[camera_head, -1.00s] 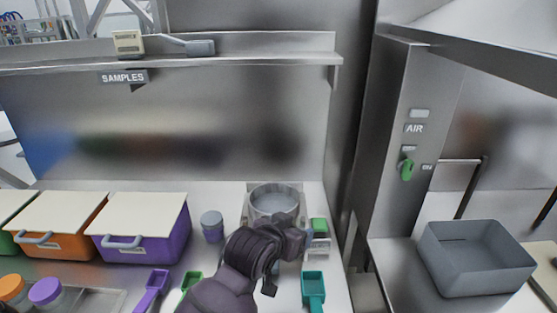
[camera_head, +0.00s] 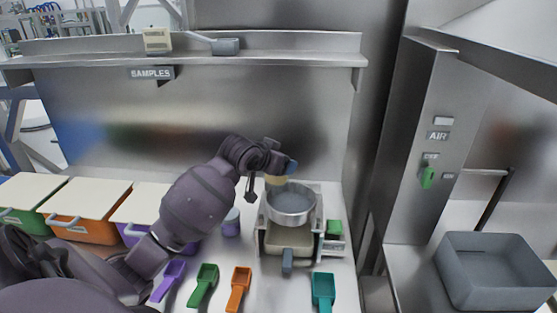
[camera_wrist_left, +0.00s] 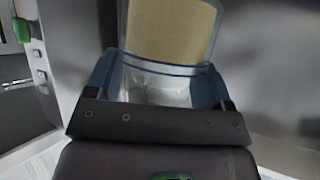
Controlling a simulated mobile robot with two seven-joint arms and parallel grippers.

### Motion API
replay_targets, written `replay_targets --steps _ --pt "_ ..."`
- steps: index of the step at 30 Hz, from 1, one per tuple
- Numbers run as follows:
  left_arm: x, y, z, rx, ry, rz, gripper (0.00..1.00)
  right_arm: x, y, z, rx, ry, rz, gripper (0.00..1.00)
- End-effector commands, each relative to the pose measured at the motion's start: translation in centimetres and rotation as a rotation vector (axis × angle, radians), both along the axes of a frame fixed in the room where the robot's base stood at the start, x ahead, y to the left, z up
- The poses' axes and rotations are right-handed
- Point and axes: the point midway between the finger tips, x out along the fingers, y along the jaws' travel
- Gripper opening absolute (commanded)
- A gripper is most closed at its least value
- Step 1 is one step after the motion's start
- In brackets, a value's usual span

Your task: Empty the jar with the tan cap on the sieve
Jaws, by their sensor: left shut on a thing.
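The round metal sieve (camera_head: 291,216) sits on a metal device on the bench. My left gripper (camera_head: 287,168) is above the sieve's back left part, shut on the jar. A tan part of the jar (camera_head: 276,181) shows just below the gripper, over the sieve rim. In the left wrist view the clear jar (camera_wrist_left: 158,68) is between the blue fingers of my left gripper (camera_wrist_left: 165,85), with a tan area in its upper part. I cannot tell whether that tan area is cap or contents. My right gripper is not in view.
A purple-lidded jar (camera_head: 231,223) stands left of the sieve. Purple, green, orange (camera_head: 239,288) and teal (camera_head: 323,291) scoops lie along the front. Lidded bins (camera_head: 88,205) stand at left, partly behind my arm. A grey open bin (camera_head: 497,268) stands at right. A shelf runs above.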

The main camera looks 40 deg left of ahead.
Motion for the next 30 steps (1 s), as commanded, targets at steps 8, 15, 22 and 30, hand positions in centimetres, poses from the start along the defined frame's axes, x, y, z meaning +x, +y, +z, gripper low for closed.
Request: replay_targets --steps 8,15,22,30 --pt "0.1 0.0 1.0 0.314 0.185 0.000 0.42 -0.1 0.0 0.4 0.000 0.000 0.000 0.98" --pt "0.2 -0.2 0.5 0.611 0.368 0.000 0.42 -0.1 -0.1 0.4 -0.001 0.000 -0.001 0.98" --pt "0.4 -0.6 -0.4 0.824 0.502 0.001 0.42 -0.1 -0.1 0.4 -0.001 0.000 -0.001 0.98" --pt "0.6 -1.0 -1.5 1.003 0.613 -0.001 0.42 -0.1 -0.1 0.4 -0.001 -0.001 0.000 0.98"
